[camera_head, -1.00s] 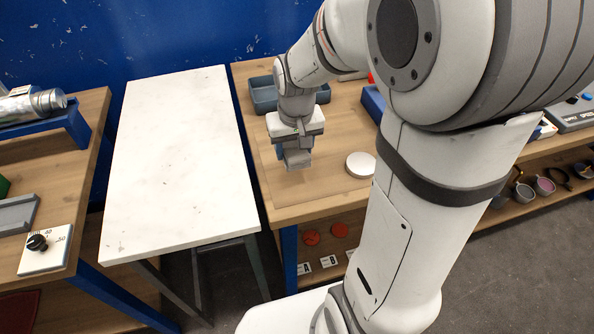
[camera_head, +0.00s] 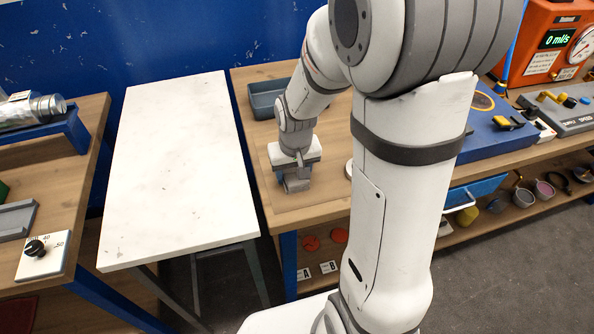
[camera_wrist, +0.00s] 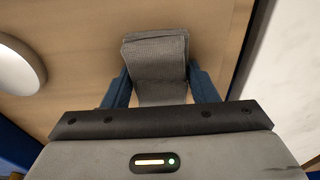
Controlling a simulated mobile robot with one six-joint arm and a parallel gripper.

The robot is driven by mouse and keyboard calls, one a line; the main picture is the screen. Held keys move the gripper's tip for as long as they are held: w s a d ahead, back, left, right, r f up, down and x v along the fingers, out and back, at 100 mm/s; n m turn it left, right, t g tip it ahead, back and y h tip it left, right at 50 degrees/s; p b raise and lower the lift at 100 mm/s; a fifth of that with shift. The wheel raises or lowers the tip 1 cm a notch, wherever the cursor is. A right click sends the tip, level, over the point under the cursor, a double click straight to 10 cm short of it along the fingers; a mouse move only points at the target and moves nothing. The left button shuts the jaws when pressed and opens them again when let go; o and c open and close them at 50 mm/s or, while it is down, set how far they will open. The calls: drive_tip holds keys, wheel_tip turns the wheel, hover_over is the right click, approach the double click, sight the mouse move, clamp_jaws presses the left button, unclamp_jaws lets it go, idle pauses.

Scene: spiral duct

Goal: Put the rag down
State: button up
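The grey ribbed rag (camera_wrist: 156,55) shows folded between the two blue fingers of my gripper (camera_wrist: 160,88) in the wrist view. The fingers lie along both sides of it, and my gripper looks shut on it. In the head view my gripper (camera_head: 296,182) points down over the front left part of the middle wooden bench (camera_head: 330,199). The rag (camera_head: 297,187) is low over the bench top; I cannot tell whether it touches the wood.
A blue-grey bin (camera_head: 264,112) stands behind my gripper. A white round disc (camera_wrist: 18,62) lies beside it, mostly hidden by my arm in the head view. A bare white-topped table (camera_head: 180,160) stands to the left. Blue equipment (camera_head: 490,130) is at the right.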

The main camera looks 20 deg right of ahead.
sight(295, 177)
drive_tip(key=o, duration=0.4)
drive_tip(key=shift+f, duration=0.1)
drive_tip(key=shift+c, duration=0.2)
drive_tip(key=shift+s, duration=0.1)
drive_tip(key=shift+r, duration=0.45)
wheel_tip(295, 177, up, 11)
drive_tip(key=s, duration=0.1)
drive_tip(key=s+d+r+t, duration=0.1)
drive_tip(key=s+r, duration=0.1)
drive_tip(key=s, duration=1)
drive_tip(key=shift+s+r+p, duration=0.2)
drive_tip(key=shift+r+p, duration=0.1)
drive_tip(key=shift+r, duration=0.1)
